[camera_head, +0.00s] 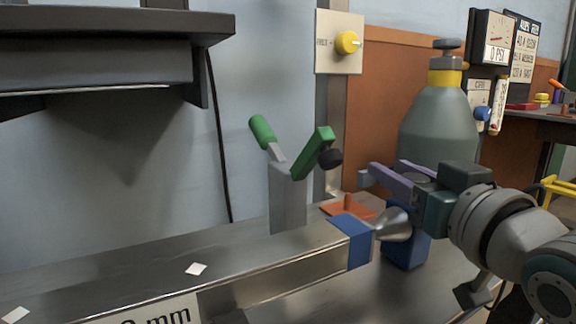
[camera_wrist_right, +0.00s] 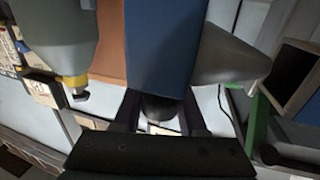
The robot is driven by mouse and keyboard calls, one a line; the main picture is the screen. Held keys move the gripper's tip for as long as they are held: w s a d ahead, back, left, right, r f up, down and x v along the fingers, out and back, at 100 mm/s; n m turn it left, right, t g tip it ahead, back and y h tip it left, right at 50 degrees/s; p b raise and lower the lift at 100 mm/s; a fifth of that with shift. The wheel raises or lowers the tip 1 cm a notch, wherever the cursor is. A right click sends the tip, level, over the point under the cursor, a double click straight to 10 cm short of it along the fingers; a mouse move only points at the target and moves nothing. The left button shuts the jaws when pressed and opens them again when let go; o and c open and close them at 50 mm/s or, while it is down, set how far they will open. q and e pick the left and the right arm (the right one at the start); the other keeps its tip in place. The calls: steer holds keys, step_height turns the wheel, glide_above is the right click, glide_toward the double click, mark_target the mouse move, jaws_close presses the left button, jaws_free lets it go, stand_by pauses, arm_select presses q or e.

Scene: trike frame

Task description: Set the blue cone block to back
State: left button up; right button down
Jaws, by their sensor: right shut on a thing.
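The blue cone block (camera_head: 404,249) is a blue block with a grey metal cone (camera_head: 394,225) on its side. My right gripper (camera_head: 384,176) is shut on it, and most of the block hangs below the fingers. The cone points left at the blue-banded end (camera_head: 352,239) of the metal beam, very close to it; I cannot tell whether they touch. In the right wrist view the blue block (camera_wrist_right: 160,45) fills the space beyond the fingers (camera_wrist_right: 158,105), with the cone (camera_wrist_right: 228,58) to its right. My left gripper is out of view.
A clamp with green handles (camera_head: 314,154) stands up behind the metal beam (camera_head: 230,262). A grey-green gas bottle (camera_head: 440,122) stands behind my right arm. A dark shelf (camera_head: 100,50) juts out at upper left, and a yellow knob (camera_head: 347,43) sits on a wall panel.

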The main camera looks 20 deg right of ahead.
steer(key=c, duration=0.8)
jaws_free()
steer(key=shift+d+f, duration=0.1)
steer(key=shift+f, duration=0.05)
steer(key=shift+c, duration=0.2)
steer(key=o, duration=0.4)
steer(key=shift+d, duration=0.2)
steer(key=shift+a, duration=0.15)
steer(key=shift+s, duration=0.1)
steer(key=shift+s, duration=0.25)
steer(key=s+p, duration=0.1)
steer(key=s, duration=0.2)
steer(key=s+a+p, duration=0.1)
steer(key=s, duration=0.2)
steer(key=s+p, duration=0.1)
steer(key=s, duration=0.2)
steer(key=shift+a, duration=0.4)
